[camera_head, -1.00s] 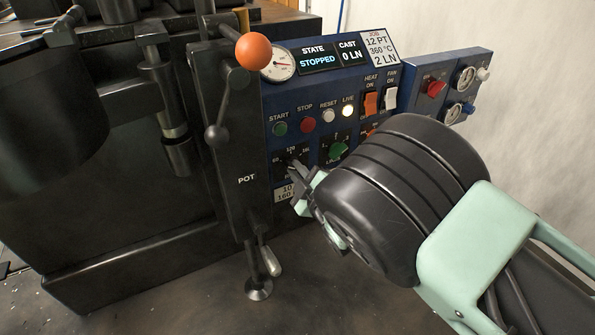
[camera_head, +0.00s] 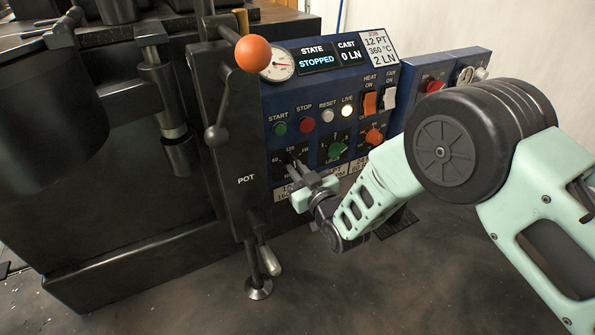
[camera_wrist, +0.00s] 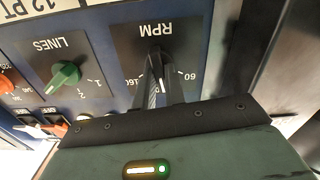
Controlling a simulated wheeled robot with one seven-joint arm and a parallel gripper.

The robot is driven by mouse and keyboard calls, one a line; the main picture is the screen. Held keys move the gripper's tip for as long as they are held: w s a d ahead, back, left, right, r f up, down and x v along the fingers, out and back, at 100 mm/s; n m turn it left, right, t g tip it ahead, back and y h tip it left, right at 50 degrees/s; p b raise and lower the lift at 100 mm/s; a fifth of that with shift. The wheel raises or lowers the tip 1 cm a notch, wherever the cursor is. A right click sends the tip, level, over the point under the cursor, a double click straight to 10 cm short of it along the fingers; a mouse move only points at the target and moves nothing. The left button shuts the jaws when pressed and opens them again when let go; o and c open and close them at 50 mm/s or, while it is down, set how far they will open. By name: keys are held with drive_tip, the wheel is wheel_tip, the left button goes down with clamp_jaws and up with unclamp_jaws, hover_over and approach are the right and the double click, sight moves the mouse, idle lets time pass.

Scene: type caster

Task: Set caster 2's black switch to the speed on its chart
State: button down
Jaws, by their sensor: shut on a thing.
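The black switch sits on a black RPM plate (camera_head: 279,158), low on the blue control panel (camera_head: 330,105). The RPM plate also shows upside down in the wrist view (camera_wrist: 178,38), with 60 and 160 readable. My gripper (camera_head: 297,168) is shut on the black switch, its dark fingers (camera_wrist: 158,88) in front of the plate. The fingers mostly hide the switch, so I cannot tell its exact setting. A white chart label (camera_head: 282,191) lies under the plate, partly covered by my gripper. A job card (camera_head: 378,48) reads 12 PT, 360 °C, 2 LN.
A green LINES knob (camera_head: 338,149) and an orange knob (camera_head: 374,136) are just right of my gripper. The dark POT column with its orange-ball lever (camera_head: 253,52) stands close on the left. The displays read STOPPED (camera_head: 318,61) and 0 LN. Open floor lies in front.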

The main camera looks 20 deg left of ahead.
drive_tip(key=shift+m, duration=0.6)
drive_tip(key=c, duration=1.5)
unclamp_jaws()
drive_tip(key=shift+o, duration=0.2)
drive_tip(key=shift+s+d, duration=0.1)
drive_tip(key=p+v, duration=0.3)
drive_tip(key=v, duration=1.4)
drive_tip(key=shift+s, duration=0.1)
